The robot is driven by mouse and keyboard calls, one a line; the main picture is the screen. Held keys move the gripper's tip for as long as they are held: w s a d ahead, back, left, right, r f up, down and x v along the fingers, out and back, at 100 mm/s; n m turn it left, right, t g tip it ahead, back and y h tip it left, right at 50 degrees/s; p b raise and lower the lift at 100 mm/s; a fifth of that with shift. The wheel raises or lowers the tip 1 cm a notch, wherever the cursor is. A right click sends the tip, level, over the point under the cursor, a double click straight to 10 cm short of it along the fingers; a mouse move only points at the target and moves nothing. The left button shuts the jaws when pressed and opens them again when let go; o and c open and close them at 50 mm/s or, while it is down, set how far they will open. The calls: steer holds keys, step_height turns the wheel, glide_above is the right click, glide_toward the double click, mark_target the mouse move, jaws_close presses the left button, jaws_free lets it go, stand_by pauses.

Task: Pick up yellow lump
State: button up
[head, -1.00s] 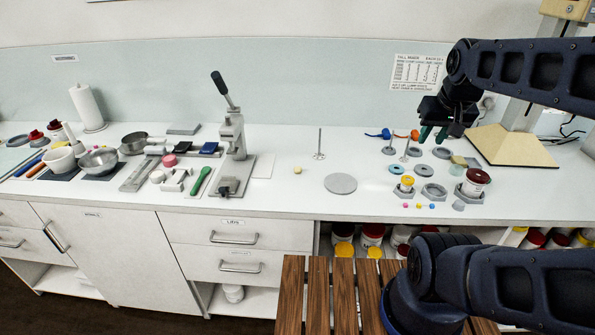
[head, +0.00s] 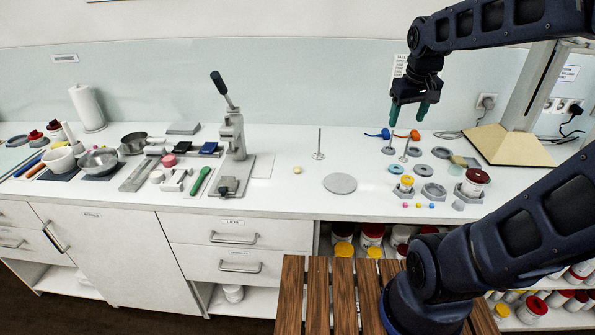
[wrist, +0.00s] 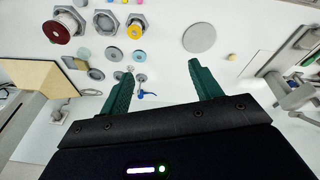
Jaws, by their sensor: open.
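A small, pale yellow lump (head: 297,170) lies on the white counter, left of a grey disc and in front of a thin upright rod. In the wrist view the yellow lump (wrist: 231,57) is small, beyond the right fingertip and beside the grey disc. My gripper (head: 407,113) is open and empty, with its green fingers pointing down above the back right of the counter. It is well to the right of the lump and apart from it. The open fingers also show in the wrist view (wrist: 161,69).
A grey disc (head: 340,183) lies right of the lump, and a rod on a stand (head: 319,144) rises behind it. A lever press (head: 233,150) stands to the left. Grey rings, a red-lidded jar (head: 473,182) and small coloured balls lie at the right. Counter around the lump is clear.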

steer(key=w+a+f+n+g, duration=0.2)
steer(key=w+a+n, duration=0.2)
steer(key=w+a, duration=0.35)
steer(key=n+g+h, duration=0.2)
steer(key=n+h, duration=0.2)
steer(key=n, duration=0.5)
glide_above(297, 166)
steer(key=a, duration=0.4)
step_height(297, 166, down, 19)
steer(key=shift+w+x, duration=0.15)
steer(key=shift+x, duration=2.25)
steer(key=shift+w+x, duration=0.15)
steer(key=shift+x, duration=2.3)
steer(key=c, duration=1)
steer(key=shift+r, duration=0.1)
steer(key=shift+c, duration=0.2)
